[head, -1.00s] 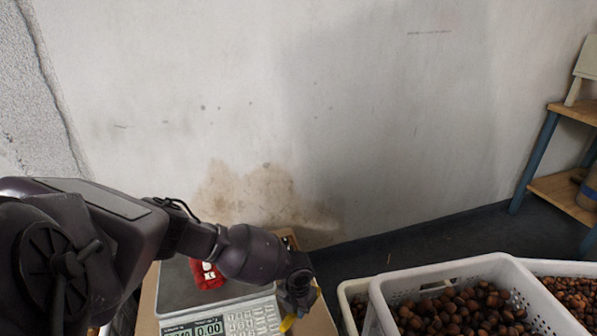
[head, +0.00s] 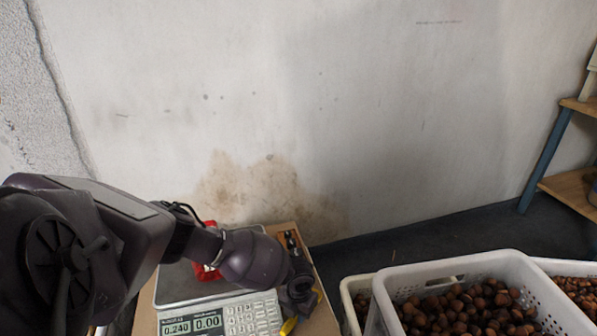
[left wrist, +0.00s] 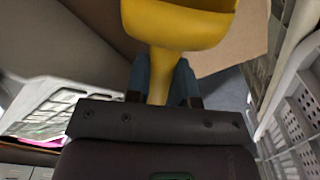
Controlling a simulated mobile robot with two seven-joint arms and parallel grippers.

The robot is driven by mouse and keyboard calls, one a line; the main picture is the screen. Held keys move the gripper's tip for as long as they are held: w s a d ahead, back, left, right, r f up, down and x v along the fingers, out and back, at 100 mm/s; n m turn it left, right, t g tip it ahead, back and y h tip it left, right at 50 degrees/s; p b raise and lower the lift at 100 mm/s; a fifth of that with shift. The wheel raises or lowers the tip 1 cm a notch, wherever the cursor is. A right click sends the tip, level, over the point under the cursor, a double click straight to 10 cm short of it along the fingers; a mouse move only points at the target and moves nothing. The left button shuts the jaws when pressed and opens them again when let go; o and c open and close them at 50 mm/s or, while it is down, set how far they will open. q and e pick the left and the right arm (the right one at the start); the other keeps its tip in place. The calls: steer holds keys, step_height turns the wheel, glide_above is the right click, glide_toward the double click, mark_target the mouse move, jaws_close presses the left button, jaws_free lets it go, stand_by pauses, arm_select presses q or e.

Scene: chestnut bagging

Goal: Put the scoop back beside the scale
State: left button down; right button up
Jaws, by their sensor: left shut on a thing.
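The yellow scoop (left wrist: 180,28) is in my left gripper (left wrist: 160,85), whose two fingers are closed on its handle. In the head view my left gripper (head: 301,290) is just right of the scale (head: 240,317), over the strip of table beside its keypad. Only small yellow bits of the scoop (head: 288,327) show there; my gripper hides the rest. I cannot tell whether the scoop touches the table. The scale reads 0.240 and 0.00. In the left wrist view the scale's keypad (left wrist: 62,100) is at the left. My right gripper is not in view.
A red bag (head: 206,272) is on the scale plate, partly behind my arm. A small dark item lies at the table's (head: 318,322) back corner. White crates (head: 392,300) holding chestnuts stand to the right, close beside the table. A shelf (head: 550,160) stands far right.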

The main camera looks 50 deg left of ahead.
arm_select(q)
steer(key=shift+f, duration=0.2)
steer(key=c, duration=1)
jaws_free()
steer(key=shift+r, duration=0.1)
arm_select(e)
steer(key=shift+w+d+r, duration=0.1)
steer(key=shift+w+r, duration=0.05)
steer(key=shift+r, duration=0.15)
arm_select(q)
steer(key=shift+w+r+p, duration=0.15)
steer(key=shift+r+p, duration=2.35)
steer(key=shift+r, duration=4.1)
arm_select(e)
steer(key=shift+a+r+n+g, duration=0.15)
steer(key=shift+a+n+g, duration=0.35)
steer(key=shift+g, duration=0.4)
